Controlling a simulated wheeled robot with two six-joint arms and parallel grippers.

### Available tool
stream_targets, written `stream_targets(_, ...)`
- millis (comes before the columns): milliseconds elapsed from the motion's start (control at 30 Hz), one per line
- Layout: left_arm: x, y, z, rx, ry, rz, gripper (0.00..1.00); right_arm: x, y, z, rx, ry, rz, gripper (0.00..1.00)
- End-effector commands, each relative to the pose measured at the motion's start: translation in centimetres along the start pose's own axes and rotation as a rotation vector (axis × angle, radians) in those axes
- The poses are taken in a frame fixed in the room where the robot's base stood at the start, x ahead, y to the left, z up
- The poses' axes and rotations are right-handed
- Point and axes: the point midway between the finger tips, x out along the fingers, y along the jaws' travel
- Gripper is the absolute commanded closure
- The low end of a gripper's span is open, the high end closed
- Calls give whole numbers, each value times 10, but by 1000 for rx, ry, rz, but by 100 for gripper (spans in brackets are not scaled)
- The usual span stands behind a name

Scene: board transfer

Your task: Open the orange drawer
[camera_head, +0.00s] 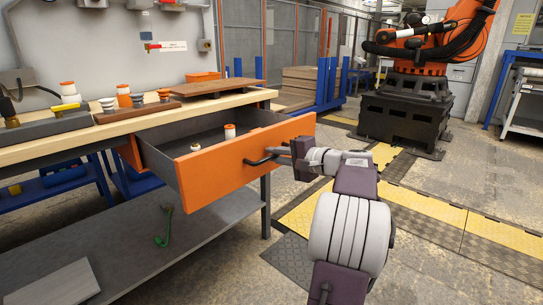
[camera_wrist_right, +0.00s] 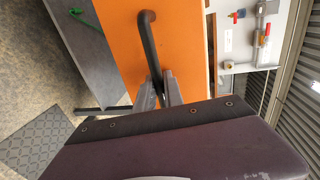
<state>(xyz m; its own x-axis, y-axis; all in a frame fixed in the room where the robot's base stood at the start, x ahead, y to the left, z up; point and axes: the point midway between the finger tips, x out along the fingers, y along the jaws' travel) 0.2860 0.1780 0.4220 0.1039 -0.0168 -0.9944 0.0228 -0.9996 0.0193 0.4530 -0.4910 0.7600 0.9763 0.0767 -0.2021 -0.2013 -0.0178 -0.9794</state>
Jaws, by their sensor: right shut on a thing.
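The orange drawer (camera_head: 222,168) stands pulled out from under the workbench, and its dark inside shows. Small white and orange items lie in it. Its black bar handle (camera_head: 268,158) is on the orange front. My right gripper (camera_head: 290,150) is shut on the handle near its right end. In the right wrist view the orange front (camera_wrist_right: 172,35) fills the upper middle, and the fingers of my right gripper (camera_wrist_right: 160,90) close around the handle (camera_wrist_right: 148,38). My left gripper is not in view.
The wooden bench top (camera_head: 190,108) holds a brown board (camera_head: 212,87) and several small parts. A grey lower shelf (camera_head: 190,235) with a green tool (camera_head: 164,226) lies below the drawer. An orange robot arm (camera_head: 440,35) stands at the back right. Open floor lies right of the bench.

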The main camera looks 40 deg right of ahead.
Motion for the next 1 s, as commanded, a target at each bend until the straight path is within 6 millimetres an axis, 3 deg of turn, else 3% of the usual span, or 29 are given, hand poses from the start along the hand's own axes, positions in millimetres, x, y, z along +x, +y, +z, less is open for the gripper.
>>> stream_targets(300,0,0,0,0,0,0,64,0,1,1,1,-2,2,100)
stream_targets(333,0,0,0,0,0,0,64,0,1,1,1,-2,2,82)
stream_targets(367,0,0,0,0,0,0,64,0,1,1,1,-2,2,79)
stream_targets(667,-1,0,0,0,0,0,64,-2,0,0,1,0,1,79)
stream_targets(767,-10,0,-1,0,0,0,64,-16,-3,-1,3,3,2,79)
stream_targets(1000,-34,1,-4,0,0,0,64,-70,-5,-1,3,5,1,79)
